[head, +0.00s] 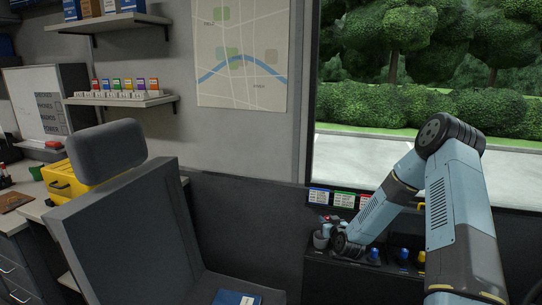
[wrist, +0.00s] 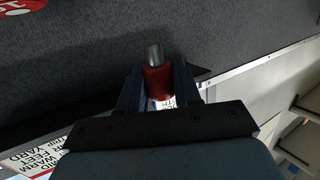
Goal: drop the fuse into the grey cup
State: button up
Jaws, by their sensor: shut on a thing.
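The fuse (wrist: 158,82) is red with a bare metal end, and in the wrist view it is between my gripper's two dark fingers. My gripper (wrist: 158,90) is shut on it. In the head view my gripper (head: 329,221) is small and partly hidden by my wrist, with a bit of red at its tip. The grey cup (head: 320,240) stands at the left end of a black console under the window. My gripper appears just above and slightly right of the cup; the exact gap cannot be told. The cup is not seen in the wrist view.
The black console (head: 345,272) also bears blue knobs (head: 374,254) and a yellow one (head: 421,259) to the right. Label cards (head: 343,199) stand on the ledge behind. A grey seat (head: 135,225) fills the left foreground, with a blue booklet (head: 237,298) on it.

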jog(key=shift+f, duration=1.85)
jog(key=o, duration=1.1)
jog(key=shift+s, duration=0.1)
jog(key=v, duration=1.3)
jog(key=shift+s, duration=0.35)
jog(key=shift+r, duration=0.2)
